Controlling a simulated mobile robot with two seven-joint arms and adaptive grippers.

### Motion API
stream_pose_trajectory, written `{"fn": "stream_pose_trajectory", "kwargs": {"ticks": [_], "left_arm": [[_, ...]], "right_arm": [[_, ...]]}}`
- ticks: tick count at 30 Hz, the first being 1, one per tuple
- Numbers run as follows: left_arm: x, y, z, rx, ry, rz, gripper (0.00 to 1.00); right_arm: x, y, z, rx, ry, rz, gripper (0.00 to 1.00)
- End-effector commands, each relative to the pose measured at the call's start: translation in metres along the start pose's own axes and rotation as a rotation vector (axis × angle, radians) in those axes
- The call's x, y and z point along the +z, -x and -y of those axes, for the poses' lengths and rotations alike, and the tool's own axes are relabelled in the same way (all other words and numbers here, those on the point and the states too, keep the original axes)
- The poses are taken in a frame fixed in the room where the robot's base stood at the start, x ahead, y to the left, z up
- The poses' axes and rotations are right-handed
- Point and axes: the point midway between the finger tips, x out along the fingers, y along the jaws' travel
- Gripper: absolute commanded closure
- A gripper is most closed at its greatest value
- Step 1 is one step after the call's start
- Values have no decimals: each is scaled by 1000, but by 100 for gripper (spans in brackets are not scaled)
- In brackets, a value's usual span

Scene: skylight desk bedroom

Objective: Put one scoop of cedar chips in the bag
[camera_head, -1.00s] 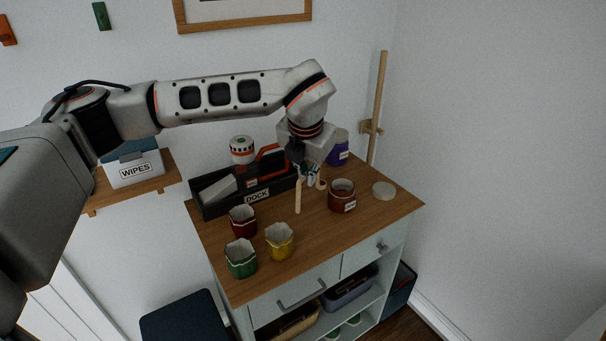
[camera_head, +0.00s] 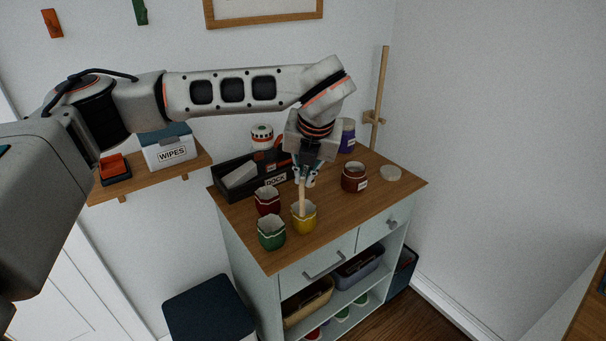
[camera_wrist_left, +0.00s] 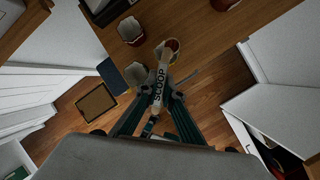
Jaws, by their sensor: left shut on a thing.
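My left gripper (camera_head: 307,176) is shut on the scoop (camera_head: 302,200), a pale stick marked SCOOP in the left wrist view (camera_wrist_left: 158,88). The scoop points down over the yellow bag (camera_head: 304,219), its lower end at or inside the open rim. In the left wrist view a reddish-brown patch (camera_wrist_left: 172,44) shows at that end; I cannot tell whether it lies in the scoop or the bag. A red bag (camera_head: 267,202) and a green bag (camera_head: 271,234) stand open to the left. A brown labelled jar (camera_head: 354,178) stands open to the right. My right gripper is out of view.
A pale round lid (camera_head: 390,174) lies right of the jar. The black DOCK caddy (camera_head: 238,188) and a purple jar (camera_head: 347,143) stand at the back. The right front of the cabinet top (camera_head: 365,212) is clear. A dark stool (camera_head: 208,310) stands below left.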

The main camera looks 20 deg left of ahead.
Motion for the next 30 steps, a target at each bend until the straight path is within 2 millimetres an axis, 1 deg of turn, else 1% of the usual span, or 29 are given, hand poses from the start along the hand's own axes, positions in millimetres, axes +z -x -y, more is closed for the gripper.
{"fn": "stream_pose_trajectory", "kwargs": {"ticks": [8,20,23,26,30], "left_arm": [[-7,-16,-15,-186,82,-6,100],[-16,-37,-32,-486,205,-4,100],[-19,-44,-37,-564,237,-4,100],[-20,-50,-39,-631,262,2,100],[-23,-57,-43,-699,291,-1,100]], "right_arm": [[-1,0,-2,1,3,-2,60],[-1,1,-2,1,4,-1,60],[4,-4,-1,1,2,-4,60],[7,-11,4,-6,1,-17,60],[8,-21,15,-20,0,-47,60]]}}
